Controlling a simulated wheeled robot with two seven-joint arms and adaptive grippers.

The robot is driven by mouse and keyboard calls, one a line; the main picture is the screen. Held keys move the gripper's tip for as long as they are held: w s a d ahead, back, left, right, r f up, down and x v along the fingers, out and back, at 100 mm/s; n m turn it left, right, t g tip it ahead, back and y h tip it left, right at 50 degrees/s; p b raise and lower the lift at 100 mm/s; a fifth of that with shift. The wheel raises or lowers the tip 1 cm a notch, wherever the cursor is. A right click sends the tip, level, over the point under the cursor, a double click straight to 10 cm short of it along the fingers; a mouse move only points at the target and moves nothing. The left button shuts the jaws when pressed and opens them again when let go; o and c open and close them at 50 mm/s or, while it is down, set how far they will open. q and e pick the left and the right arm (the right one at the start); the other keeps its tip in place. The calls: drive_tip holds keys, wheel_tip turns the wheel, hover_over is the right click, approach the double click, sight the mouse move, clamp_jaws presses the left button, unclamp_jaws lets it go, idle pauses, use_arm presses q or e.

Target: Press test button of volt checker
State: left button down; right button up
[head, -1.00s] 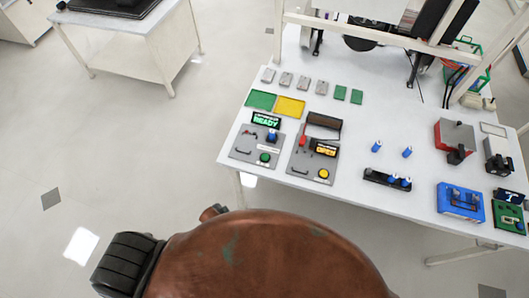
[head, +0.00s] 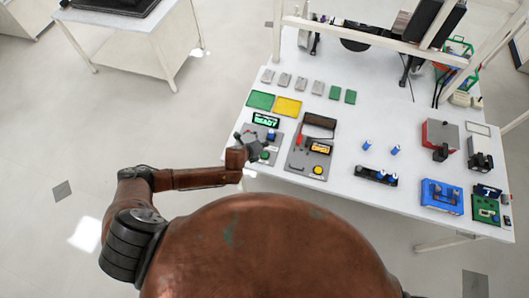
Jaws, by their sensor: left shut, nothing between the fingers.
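A grey panel (head: 279,146) sits at the table's left front edge. It has a dark display (head: 265,120) with green letters reading READY, a blue part (head: 271,134), and a green button (head: 265,156). I take it to be the volt checker, but its small label is unreadable. My left gripper (head: 254,144) is shut and empty over the panel's left part, beside the green button, hiding some of the panel. I cannot tell whether it touches. A second grey panel (head: 299,160) stands to the right, with an orange display and a yellow button (head: 318,170). My right gripper is not in view.
The white table (head: 352,130) holds green and yellow trays (head: 287,107), small grey and green pieces, blue cylinders (head: 367,145), a dark rack (head: 376,175), a red box (head: 440,134) and a blue fixture (head: 441,196). A white frame stands behind.

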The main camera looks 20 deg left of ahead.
use_arm(q)
drive_tip(key=shift+w+a+r+m, duration=0.2)
drive_tip(key=shift+r+m, duration=0.05)
drive_tip(key=shift+m, duration=0.45)
drive_tip(key=b, duration=0.8)
hover_over(264, 155)
wheel_tip(264, 155, down, 8)
drive_tip(key=shift+s+r, duration=0.15)
drive_tip(key=shift+r, duration=0.1)
drive_tip(key=shift+f, duration=0.7)
drive_tip(key=shift+f, duration=0.4)
